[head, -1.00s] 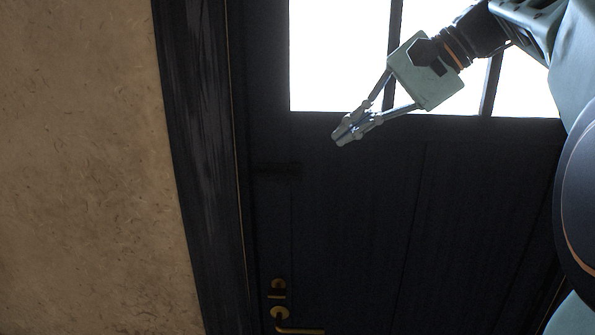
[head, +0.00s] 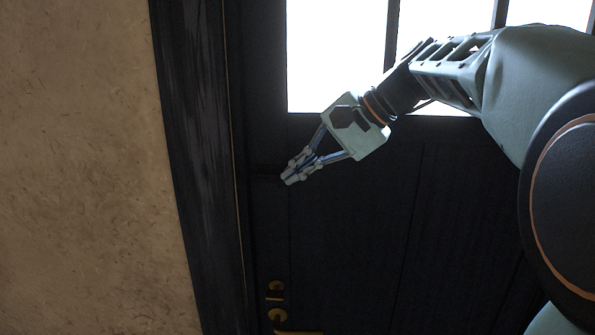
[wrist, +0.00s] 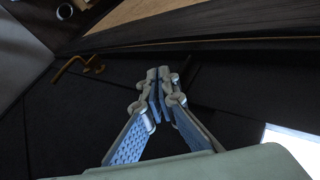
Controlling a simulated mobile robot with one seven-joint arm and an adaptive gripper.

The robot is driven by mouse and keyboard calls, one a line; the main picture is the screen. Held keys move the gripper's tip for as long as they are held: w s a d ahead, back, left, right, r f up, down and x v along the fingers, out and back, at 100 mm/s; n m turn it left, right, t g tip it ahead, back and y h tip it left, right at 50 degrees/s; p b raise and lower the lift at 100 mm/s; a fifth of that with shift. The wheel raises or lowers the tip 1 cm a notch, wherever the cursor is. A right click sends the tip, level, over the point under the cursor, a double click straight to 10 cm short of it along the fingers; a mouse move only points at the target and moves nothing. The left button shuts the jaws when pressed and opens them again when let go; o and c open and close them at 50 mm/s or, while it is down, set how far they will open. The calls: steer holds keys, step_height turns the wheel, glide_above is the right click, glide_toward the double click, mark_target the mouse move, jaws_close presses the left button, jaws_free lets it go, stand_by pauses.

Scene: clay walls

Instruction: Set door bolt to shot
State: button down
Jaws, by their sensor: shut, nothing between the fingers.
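The door bolt (head: 264,171) is a dark, low-contrast bar on the dark door, close to its left edge by the frame. Its exact position, drawn or shot, is too dark to read. My gripper (head: 290,177) is shut and empty, with its fingertips right at the bolt's right end in the head view. In the wrist view, the closed fingertips (wrist: 158,72) are beside a dark piece (wrist: 190,74) that looks like the bolt. I cannot tell whether they touch it.
The dark door (head: 350,230) has bright window panes (head: 335,55) above. A brass handle (head: 290,332) and lock plate (head: 275,289) sit below the bolt. The dark door frame (head: 200,170) and a clay wall (head: 80,170) stand to the left.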

steer(key=a, duration=0.3)
stand_by(0.5)
